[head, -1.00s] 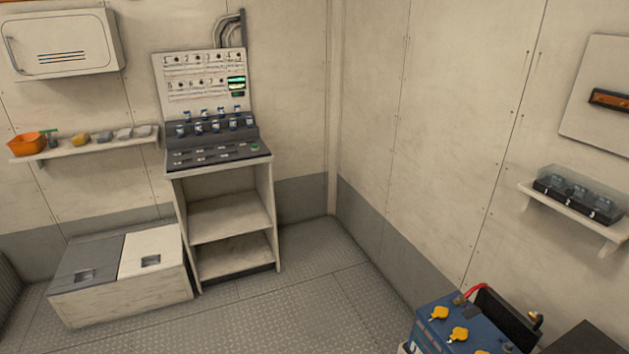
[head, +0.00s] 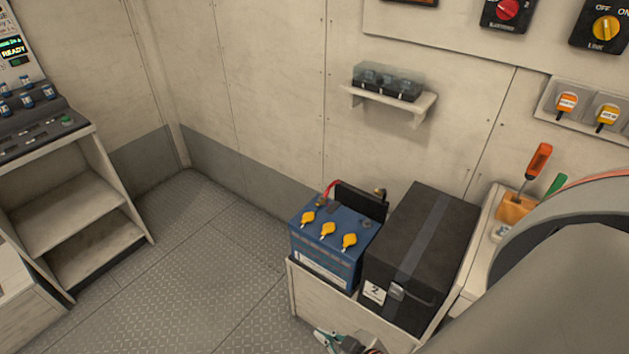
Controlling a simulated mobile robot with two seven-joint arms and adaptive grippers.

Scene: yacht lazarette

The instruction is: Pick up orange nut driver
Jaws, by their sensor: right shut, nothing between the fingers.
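An orange-handled driver, which looks like the orange nut driver (head: 539,160), stands tilted at the right of the head view. Its thin shaft goes down into an orange holder (head: 514,208) on a pale shelf or counter. My right arm covers the area just right of the holder. My right gripper (head: 334,342) shows only in part at the bottom edge, well below and left of the driver. It is shut and empty. My left gripper is out of view.
A green handle (head: 557,184) stands beside the driver, partly hidden by my arm. A blue battery (head: 330,250) with yellow caps and a black box (head: 421,255) stand left of the holder. Wall switches hang above. The floor (head: 200,270) at left is clear.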

